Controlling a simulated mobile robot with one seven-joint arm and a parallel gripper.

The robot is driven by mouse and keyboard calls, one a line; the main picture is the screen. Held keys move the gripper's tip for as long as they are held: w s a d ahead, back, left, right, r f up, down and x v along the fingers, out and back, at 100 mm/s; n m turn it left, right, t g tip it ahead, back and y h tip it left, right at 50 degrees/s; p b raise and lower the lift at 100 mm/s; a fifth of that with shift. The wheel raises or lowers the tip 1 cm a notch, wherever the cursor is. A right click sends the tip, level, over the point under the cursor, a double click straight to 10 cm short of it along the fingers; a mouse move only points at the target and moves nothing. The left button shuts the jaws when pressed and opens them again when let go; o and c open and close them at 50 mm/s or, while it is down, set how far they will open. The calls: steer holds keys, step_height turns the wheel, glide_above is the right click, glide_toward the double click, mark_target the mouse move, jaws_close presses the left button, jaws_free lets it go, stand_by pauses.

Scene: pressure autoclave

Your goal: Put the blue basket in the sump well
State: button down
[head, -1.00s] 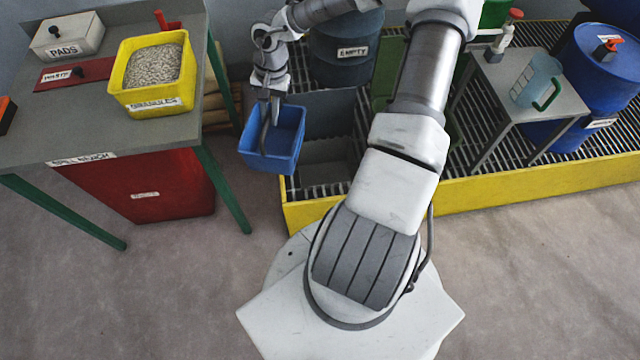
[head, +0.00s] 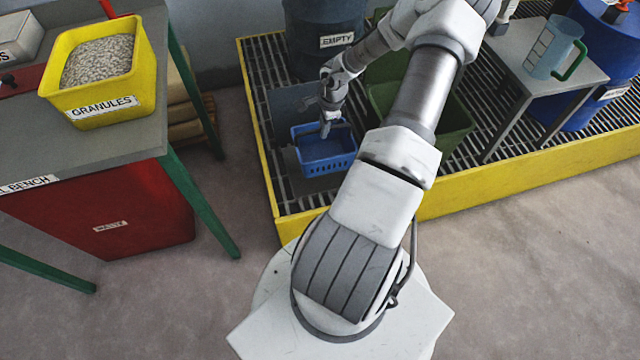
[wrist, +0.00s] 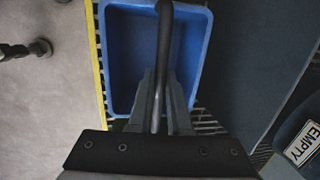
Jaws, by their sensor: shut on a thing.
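The blue basket (head: 325,163) hangs roughly level from my gripper (head: 327,122) over the left part of the grated platform. In the wrist view the basket (wrist: 117,60) is open and looks empty, with its dark handle (wrist: 164,40) running up the middle. My gripper (wrist: 158,115) is shut on that handle. The sump well (head: 291,166) is the grey recess in the grating, mostly hidden beneath the basket. I cannot tell how high the basket is above it or whether it lines up with it.
A grey upright panel (head: 289,103) stands just behind the basket. A green container (head: 445,125) is close on the right, partly behind my arm. The drum marked EMPTY (head: 320,55) stands behind. The yellow platform rim (head: 262,140) runs left and front; the bench (head: 150,110) is further left.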

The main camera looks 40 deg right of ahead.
mark_target(317, 156)
step_height(317, 156, down, 26)
steer(key=b, duration=1)
steer(key=shift+r, duration=0.25)
steer(key=shift+f, duration=0.1)
steer(key=c, duration=0.8)
jaws_free()
steer(key=shift+c, duration=0.2)
steer(key=r+p, duration=0.1)
steer(key=r, duration=0.3)
steer(key=s+r+p, duration=0.1)
steer(key=r+p, duration=0.1)
steer(key=r, duration=0.2)
steer(key=s+r+p, duration=0.1)
steer(key=r+p, duration=0.1)
steer(key=r, duration=0.2)
